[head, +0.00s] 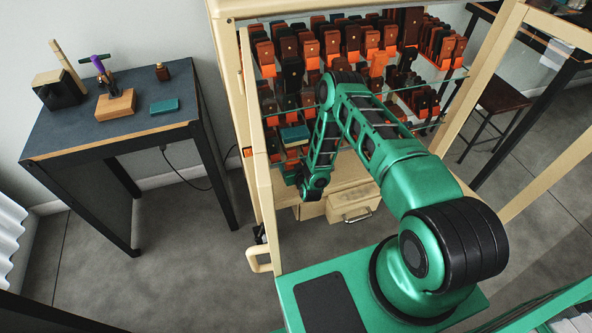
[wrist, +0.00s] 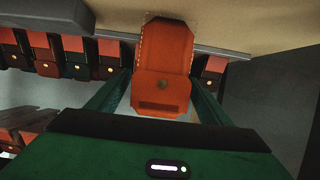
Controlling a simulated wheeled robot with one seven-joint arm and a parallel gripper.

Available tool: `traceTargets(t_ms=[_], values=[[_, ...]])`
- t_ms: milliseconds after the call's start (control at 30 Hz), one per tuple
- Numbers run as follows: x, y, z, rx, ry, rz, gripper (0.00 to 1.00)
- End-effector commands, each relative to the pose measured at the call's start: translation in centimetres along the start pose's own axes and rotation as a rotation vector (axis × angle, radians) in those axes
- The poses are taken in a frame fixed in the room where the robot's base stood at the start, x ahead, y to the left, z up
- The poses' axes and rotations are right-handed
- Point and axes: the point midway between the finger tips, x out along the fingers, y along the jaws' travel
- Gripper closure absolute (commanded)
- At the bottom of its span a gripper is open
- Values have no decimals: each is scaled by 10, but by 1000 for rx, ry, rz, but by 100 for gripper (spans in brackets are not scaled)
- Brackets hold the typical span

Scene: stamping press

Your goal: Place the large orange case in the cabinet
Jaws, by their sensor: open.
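My gripper (wrist: 162,88) is open, with one green finger on either side of this case. I cannot tell whether the fingers touch it. The cream cabinet (head: 229,75) stands in the middle of the head view, its shelves holding rows of orange, brown and black cases. My arm reaches into its lower left part, where my gripper's tips are not clear in the head view. The case's far end is at a pale surface.
Other cases (wrist: 75,50) stand in a row on both sides of the orange case. A cream drawer (head: 350,203) sits low in the cabinet. A dark table (head: 75,135) at left holds a wooden block and a teal case (head: 164,106). A stool (head: 505,100) stands at right.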

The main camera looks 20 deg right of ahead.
Motion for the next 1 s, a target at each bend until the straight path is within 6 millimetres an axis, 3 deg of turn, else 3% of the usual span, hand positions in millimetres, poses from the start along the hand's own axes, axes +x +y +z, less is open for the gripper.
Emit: traceTargets(t_ms=[300,500,1000], values=[[-64,0,1,-1,-3,-1,27],[-90,0,0,0,-1,0,27],[-100,1,0,0,0,1,27]])
